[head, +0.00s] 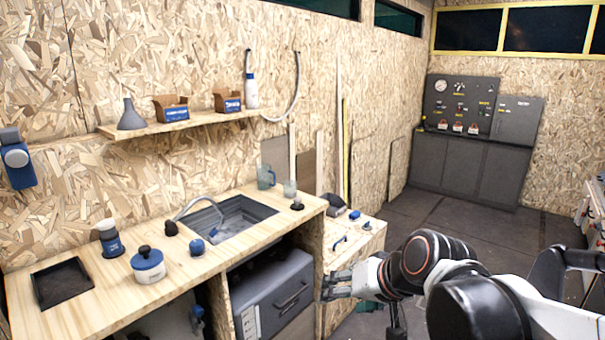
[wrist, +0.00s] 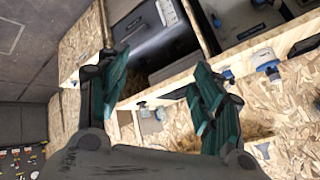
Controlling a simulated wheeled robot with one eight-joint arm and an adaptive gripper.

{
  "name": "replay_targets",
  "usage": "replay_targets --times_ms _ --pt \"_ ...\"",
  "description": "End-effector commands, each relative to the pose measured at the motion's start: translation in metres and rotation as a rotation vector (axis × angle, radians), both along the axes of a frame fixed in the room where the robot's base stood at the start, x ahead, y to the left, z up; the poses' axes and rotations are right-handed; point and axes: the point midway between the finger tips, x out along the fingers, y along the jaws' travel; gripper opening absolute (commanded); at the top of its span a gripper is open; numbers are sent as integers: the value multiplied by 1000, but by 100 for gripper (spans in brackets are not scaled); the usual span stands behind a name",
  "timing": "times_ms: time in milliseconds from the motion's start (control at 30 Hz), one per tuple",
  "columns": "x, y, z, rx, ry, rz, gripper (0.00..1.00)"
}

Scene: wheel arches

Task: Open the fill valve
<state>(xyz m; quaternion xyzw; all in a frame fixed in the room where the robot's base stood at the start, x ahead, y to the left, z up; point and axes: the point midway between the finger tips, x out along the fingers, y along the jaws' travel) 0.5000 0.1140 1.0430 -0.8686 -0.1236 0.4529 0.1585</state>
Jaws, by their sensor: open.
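No part is clearly marked as the fill valve. A blue fitting (head: 197,318) shows under the counter in the head view, partly cut off by the frame. My gripper (head: 332,286) is near the counter's right front. In the wrist view my gripper (wrist: 152,88) is open, its teal fingers wide apart with nothing held between them.
The wooden counter (head: 90,292) holds a sink (head: 235,218), a blue-and-white jar (head: 147,265) and several small items. A grey case (head: 275,300) stands beneath it. A shelf (head: 180,124) hangs above. Dark floor (head: 440,215) lies open toward the grey cabinets (head: 465,168).

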Motion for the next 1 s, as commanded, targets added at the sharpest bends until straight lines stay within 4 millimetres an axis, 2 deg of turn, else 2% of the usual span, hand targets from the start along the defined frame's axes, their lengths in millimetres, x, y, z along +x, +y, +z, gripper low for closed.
replay_targets --times_ms 33,300,500,667,1000 --pt "-16 -12 0 -38 -3 -8 60" --pt "-87 -73 -8 -245 -11 -48 60" --pt "-122 -103 -17 -356 -11 -68 60" --pt "-134 -114 -21 -395 -11 -75 60" --pt "-134 -115 -21 -399 -11 -75 60"
